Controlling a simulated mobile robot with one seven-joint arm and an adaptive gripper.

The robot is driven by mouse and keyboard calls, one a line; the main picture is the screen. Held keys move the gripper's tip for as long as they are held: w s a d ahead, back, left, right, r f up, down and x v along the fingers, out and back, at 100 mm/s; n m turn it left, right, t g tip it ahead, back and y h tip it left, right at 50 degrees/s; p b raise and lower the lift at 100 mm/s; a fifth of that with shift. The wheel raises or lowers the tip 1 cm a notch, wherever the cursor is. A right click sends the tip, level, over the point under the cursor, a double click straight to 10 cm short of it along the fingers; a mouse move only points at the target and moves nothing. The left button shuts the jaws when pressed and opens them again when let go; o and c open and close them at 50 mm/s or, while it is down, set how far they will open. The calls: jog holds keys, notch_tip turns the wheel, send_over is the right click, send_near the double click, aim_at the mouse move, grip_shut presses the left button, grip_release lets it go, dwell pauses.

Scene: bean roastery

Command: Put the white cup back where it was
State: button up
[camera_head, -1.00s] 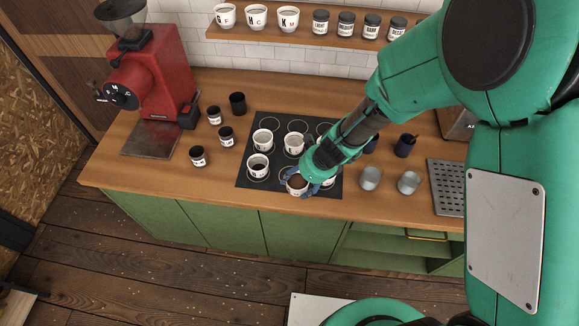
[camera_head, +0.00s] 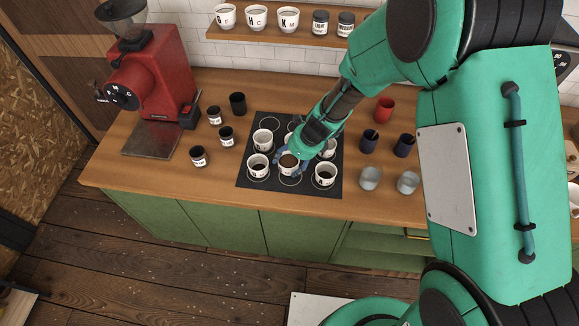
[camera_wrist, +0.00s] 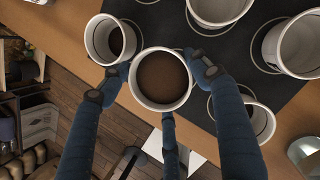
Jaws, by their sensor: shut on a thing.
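A white cup (camera_head: 289,168) with brown liquid in it is in my gripper (camera_head: 291,158), over the front middle of the black mat (camera_head: 246,183). In the wrist view the held cup (camera_wrist: 161,105) is upright between the blue fingers of my gripper (camera_wrist: 158,77), which are shut around its sides. A ring on the mat shows just in front of the cup; I cannot tell whether its base touches the mat. Other white cups stand on the mat: one at front left (camera_head: 258,168), one at front right (camera_head: 325,177) and one at back left (camera_head: 263,139). My arm partly hides the back cups.
In the wrist view a neighbouring cup (camera_wrist: 103,42) is very close on the left. Two grey metal cups (camera_head: 370,178) stand right of the mat, with dark blue cups (camera_head: 368,142) behind. Small labelled jars (camera_head: 198,157) and a red grinder (camera_head: 154,80) are on the left.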

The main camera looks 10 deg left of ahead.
aim_at(289, 166)
jog(key=shift+f+b, duration=0.55)
jog(key=shift+f, duration=1.15)
jog(key=o, duration=1.6)
jog(key=shift+f, duration=0.15)
jog(key=p+v, duration=0.2)
jog(key=v, duration=1)
jog(key=shift+p, duration=0.35)
